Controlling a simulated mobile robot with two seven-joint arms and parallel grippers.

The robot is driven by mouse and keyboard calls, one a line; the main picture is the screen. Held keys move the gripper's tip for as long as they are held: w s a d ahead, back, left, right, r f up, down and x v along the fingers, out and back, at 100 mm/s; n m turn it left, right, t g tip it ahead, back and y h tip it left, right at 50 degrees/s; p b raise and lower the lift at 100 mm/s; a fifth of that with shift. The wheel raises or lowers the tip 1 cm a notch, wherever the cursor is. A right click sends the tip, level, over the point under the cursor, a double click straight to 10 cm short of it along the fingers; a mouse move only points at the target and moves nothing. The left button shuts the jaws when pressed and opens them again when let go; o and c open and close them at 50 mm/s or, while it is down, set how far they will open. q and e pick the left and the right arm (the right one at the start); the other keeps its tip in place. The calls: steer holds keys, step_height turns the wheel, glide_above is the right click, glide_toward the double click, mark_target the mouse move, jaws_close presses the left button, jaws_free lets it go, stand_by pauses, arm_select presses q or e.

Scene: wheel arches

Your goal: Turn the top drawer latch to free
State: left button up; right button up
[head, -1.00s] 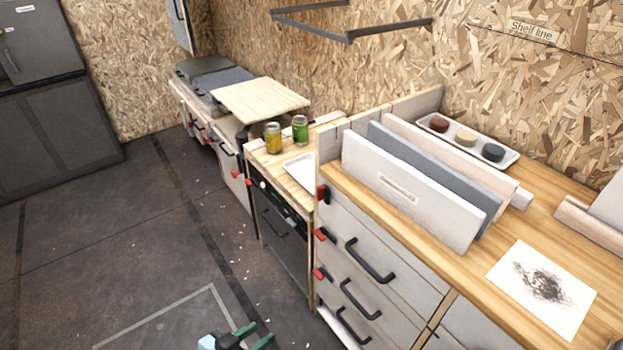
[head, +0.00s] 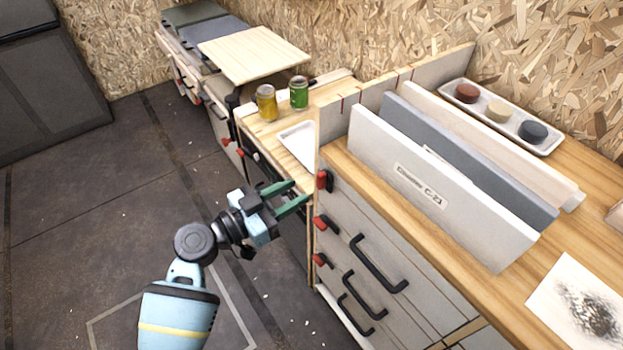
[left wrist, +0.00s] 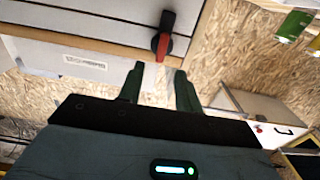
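The top drawer latch (head: 323,181), a black knob with a red lever, sits at the upper left corner of the white drawer front (head: 352,215). In the left wrist view the latch (left wrist: 163,36) is just beyond the fingertips, its red lever pointing down the picture toward the gap between them. My left gripper (head: 297,194) has green fingers, spread apart and empty, close to the left of the latch; the wrist view shows them open too (left wrist: 158,84). No contact with the latch shows. My right gripper is not in view.
Two similar latches (head: 321,222) (head: 320,260) sit lower on the drawer edge, beside black bar handles (head: 378,265). White and grey panels (head: 440,190) stand on the wooden counter. A yellow jar (head: 266,103) and a green jar (head: 299,92) stand on the lower worktop. Open floor lies to the left.

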mark_target(318, 180)
arm_select(q)
steer(key=x, duration=0.5)
steer(key=shift+w+d+p, duration=0.25)
steer(key=shift+p, duration=0.1)
jaws_close()
